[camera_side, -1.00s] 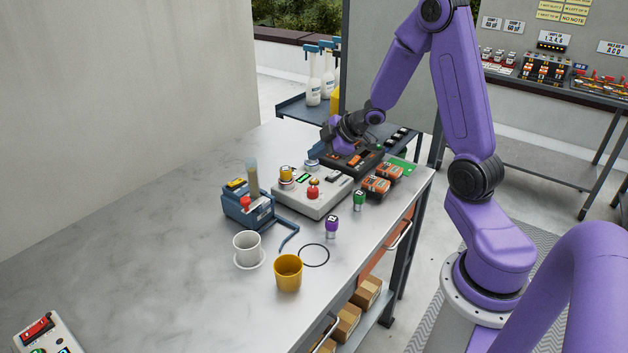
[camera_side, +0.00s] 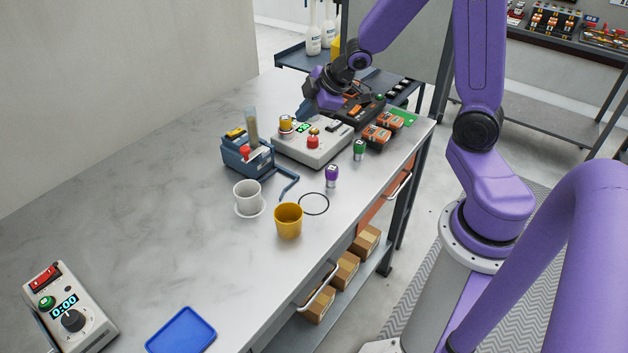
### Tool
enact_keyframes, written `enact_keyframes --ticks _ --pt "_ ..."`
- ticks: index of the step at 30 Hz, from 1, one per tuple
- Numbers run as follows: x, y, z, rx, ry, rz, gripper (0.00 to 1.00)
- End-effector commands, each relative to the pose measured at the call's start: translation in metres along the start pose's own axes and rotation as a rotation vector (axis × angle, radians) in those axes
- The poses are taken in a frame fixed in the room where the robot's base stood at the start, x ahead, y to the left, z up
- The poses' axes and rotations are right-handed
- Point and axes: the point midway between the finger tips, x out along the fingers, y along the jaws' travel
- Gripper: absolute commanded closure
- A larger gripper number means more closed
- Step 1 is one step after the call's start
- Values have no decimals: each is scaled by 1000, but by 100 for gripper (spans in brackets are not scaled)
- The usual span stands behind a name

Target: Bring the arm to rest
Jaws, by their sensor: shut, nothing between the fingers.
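My purple arm reaches from the right over the far end of the metal workbench (camera_side: 130,210). My gripper (camera_side: 304,112) points down and to the left, just behind and above the grey control box (camera_side: 312,150). Its fingers are shut with nothing held. The fingertips are small and partly hidden, so I cannot tell whether they touch anything.
Close to the gripper are a yellow-topped knob (camera_side: 286,123), a dark box (camera_side: 358,112) and orange blocks (camera_side: 377,136). A blue device (camera_side: 247,157), white cup (camera_side: 247,194), yellow cup (camera_side: 288,220), timer box (camera_side: 70,308) and blue tray (camera_side: 181,331) stand nearer.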

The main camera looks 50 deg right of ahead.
Motion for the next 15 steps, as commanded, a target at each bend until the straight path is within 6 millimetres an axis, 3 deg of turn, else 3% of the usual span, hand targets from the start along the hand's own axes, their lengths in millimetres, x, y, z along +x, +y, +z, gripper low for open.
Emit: enact_keyframes --ticks 3,7,15 --pt "-20 -36 -20 -1 -37 -52 100" --pt "-45 -79 -32 2 -88 -120 100" --pt "-110 -170 -27 -22 -213 -296 100"
